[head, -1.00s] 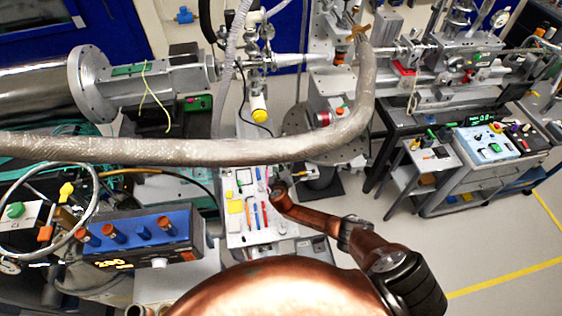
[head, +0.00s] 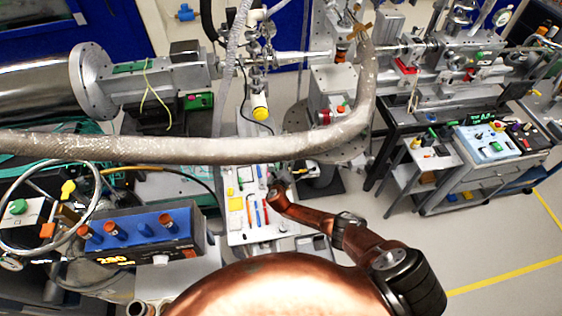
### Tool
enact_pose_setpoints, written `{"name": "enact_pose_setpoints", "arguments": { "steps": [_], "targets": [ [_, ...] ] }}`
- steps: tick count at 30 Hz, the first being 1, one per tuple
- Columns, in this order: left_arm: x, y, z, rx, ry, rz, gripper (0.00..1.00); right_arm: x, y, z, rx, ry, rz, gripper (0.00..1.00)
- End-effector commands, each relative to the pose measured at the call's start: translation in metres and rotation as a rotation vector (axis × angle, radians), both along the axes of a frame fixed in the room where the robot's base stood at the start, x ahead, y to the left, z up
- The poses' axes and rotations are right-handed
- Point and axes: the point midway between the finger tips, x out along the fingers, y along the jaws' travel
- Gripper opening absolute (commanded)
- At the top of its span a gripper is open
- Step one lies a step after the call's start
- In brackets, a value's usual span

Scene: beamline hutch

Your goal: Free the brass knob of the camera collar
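A brass-coloured, cross-shaped piece (head: 359,32) shows at the top, just behind the upper bend of the thick braided hose. I cannot tell whether it is the knob of the camera collar, and no collar can be made out clearly. My copper-coloured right arm comes in from the bottom right and reaches up to a dark joint beside the tool tray. No gripper fingers show on it. My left arm and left gripper are not in the picture.
The braided hose (head: 200,150) crosses the view and bends upward at right. A white tool tray (head: 232,220) lies below it. A blue-topped control box (head: 120,255) stands at left. Carts with instruments (head: 470,180) stand at right. Open floor (head: 420,235) lies at lower right.

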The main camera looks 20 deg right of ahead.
Motion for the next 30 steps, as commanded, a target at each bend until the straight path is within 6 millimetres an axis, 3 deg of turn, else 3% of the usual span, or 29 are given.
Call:
{"name": "enact_pose_setpoints", "arguments": {
  "steps": [5,17,30],
  "targets": [
    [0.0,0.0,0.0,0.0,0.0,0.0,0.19,0.0,0.0,0.0,0.001,0.0,0.0,0.37],
    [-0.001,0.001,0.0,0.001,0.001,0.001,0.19,-0.006,0.004,0.002,0.003,0.0,0.001,0.37],
    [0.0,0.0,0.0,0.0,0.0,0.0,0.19,-0.067,0.037,0.023,0.005,0.0,0.0,0.37]
  ]
}}
